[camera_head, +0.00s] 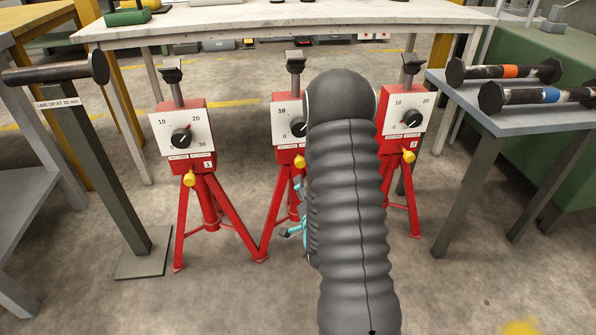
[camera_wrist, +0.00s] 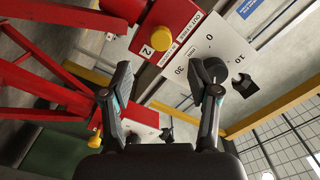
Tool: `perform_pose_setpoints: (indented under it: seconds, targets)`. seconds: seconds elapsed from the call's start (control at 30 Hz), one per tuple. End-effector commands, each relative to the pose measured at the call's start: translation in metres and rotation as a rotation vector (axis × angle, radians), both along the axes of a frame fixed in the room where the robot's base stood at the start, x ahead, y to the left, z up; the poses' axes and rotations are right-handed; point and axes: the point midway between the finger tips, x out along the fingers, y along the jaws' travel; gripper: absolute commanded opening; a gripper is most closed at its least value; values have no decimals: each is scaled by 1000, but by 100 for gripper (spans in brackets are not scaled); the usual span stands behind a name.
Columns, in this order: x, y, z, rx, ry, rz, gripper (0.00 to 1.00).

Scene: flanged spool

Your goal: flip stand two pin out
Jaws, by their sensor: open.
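Stand two (camera_head: 284,123) is the middle red tripod stand. It has a white dial face, a black knob (camera_head: 298,129) and a yellow pin (camera_head: 299,161) low on its front. My arm covers its right side. In the wrist view the yellow pin (camera_wrist: 162,38) sits on the red body beside a label marked 2 (camera_wrist: 159,41). My gripper (camera_wrist: 168,82) is open and empty. Its fingers lie apart below the pin in the picture, and the right finger overlaps the dial's black knob. In the head view my gripper is mostly hidden behind my arm; only teal bits show.
Similar red stands with yellow pins stand at left (camera_head: 182,130) and right (camera_head: 407,110). A grey post with a bar (camera_head: 55,73) is far left. A side table (camera_head: 520,122) at right holds two dark spools with orange and blue bands. A white-topped bench (camera_head: 300,14) spans behind.

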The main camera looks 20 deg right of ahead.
Motion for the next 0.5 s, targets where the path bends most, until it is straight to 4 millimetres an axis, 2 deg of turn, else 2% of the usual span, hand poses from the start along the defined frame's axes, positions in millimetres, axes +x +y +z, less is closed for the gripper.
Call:
perform_pose_setpoints:
  seconds: [0.07,0.47,0.5]
  targets:
    - [3,-1,-5,-1,-3,0,61]
    - [9,-2,-3,-1,-4,-1,61]
    - [15,-4,1,0,-1,0,61]
